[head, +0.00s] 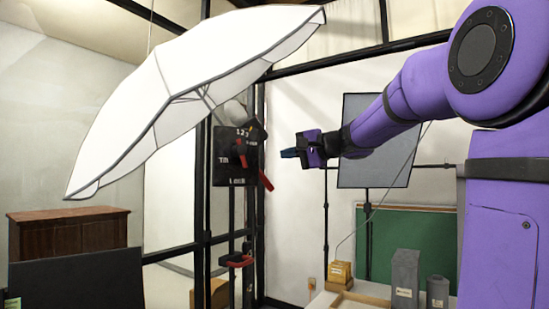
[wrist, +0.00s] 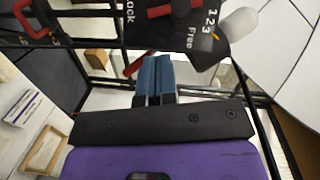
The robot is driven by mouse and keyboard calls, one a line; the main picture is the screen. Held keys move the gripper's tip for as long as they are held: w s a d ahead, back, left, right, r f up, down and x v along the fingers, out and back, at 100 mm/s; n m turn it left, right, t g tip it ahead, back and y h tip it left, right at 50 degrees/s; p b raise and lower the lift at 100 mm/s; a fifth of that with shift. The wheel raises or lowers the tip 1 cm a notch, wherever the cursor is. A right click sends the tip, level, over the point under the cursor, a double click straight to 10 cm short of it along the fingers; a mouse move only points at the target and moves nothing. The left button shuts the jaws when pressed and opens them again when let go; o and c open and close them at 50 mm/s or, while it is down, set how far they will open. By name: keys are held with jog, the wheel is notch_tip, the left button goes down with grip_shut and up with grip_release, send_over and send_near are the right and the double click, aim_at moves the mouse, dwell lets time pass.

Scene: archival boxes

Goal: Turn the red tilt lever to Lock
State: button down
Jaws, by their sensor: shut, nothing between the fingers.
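A black panel (head: 228,172) with white lettering hangs on the stand under the umbrella; it also shows at the top of the wrist view (wrist: 205,55), where "Free", "123" and part of "Lock" read sideways. A red lever (head: 266,181) slants down at the panel's right side in the head view. The wrist view shows a slanting red bar (wrist: 138,66) below the panel and another red piece (wrist: 165,10) across its face; I cannot tell which is the tilt lever.
A large white umbrella (head: 180,85) spreads above and left of the panel. A red-handled clamp (head: 237,260) sits lower on the stand. A grey flat panel (head: 375,140) stands behind my arm. Grey boxes (head: 405,278) and a wooden box (head: 340,273) are at lower right.

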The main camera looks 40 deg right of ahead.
jog(key=shift+v, duration=1)
